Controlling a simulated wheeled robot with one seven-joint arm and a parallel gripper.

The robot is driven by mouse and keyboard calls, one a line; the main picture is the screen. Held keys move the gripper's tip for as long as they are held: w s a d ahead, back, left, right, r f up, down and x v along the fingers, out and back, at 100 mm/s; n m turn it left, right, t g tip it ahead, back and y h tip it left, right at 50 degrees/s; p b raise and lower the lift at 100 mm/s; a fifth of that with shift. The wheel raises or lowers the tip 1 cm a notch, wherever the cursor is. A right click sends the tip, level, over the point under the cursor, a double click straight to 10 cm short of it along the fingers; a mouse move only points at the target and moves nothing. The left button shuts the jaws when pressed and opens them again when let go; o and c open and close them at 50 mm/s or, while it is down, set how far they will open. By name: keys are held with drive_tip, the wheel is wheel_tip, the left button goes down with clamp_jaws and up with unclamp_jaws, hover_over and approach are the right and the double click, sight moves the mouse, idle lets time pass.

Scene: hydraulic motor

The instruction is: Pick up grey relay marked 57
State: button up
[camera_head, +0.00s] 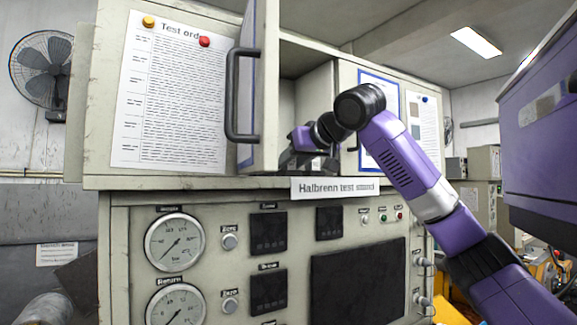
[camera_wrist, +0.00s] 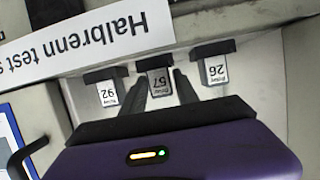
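The grey relay marked 57 (camera_wrist: 159,82) is the middle one of three in a row in the wrist view, where labels appear upside down. My gripper (camera_wrist: 160,88) has one dark finger on each side of this relay. The fingers look open, with the relay's labelled face between them; whether they touch it cannot be made out. The relay stays in line with its neighbours. In the head view my gripper (camera_head: 306,150) is at the cabinet's open compartment, and the relays are hidden or too small to tell.
Relay 92 (camera_wrist: 107,93) and relay 26 (camera_wrist: 216,69) stand close on either side. The "Halbrenn test stand" sign (camera_head: 336,188) is below the compartment opening. An open cabinet door (camera_head: 262,90) with a black handle stands left of my gripper.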

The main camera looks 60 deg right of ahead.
clamp_jaws()
drive_tip(key=shift+r, duration=0.15)
